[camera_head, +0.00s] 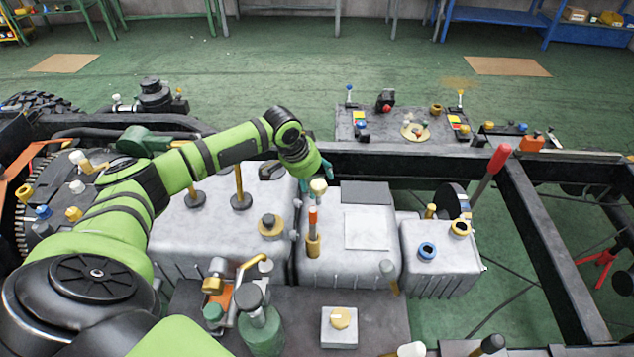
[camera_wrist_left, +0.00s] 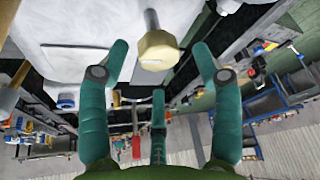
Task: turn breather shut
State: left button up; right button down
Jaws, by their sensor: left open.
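A pale brass, faceted knob on a stem, likely the breather, stands on the middle grey housing (camera_head: 347,262) in the head view. The knob (camera_head: 318,186) also shows in the left wrist view (camera_wrist_left: 157,50), large and close. My left gripper (camera_head: 327,171) has teal fingers and is beside the knob, just behind it in the head view. In the left wrist view the fingers are spread, with the knob between and beyond their tips and no clear contact. The gripper is open and holds nothing. The right gripper is not in view.
An orange-tipped lever (camera_head: 313,225) stands close in front of the knob. A red-handled lever (camera_head: 490,170) rises at the right. A black chassis rail (camera_head: 420,162) runs behind the housings. Green floor (camera_head: 250,62) lies open beyond.

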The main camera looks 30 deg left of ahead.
pick_arm(q)
jog(key=shift+x, duration=1)
jog(key=shift+w+f, duration=0.15)
jog(key=shift+f, duration=0.15)
jog(key=shift+r, duration=0.1)
jog(key=c, duration=1.1)
jog(key=shift+o, duration=0.2)
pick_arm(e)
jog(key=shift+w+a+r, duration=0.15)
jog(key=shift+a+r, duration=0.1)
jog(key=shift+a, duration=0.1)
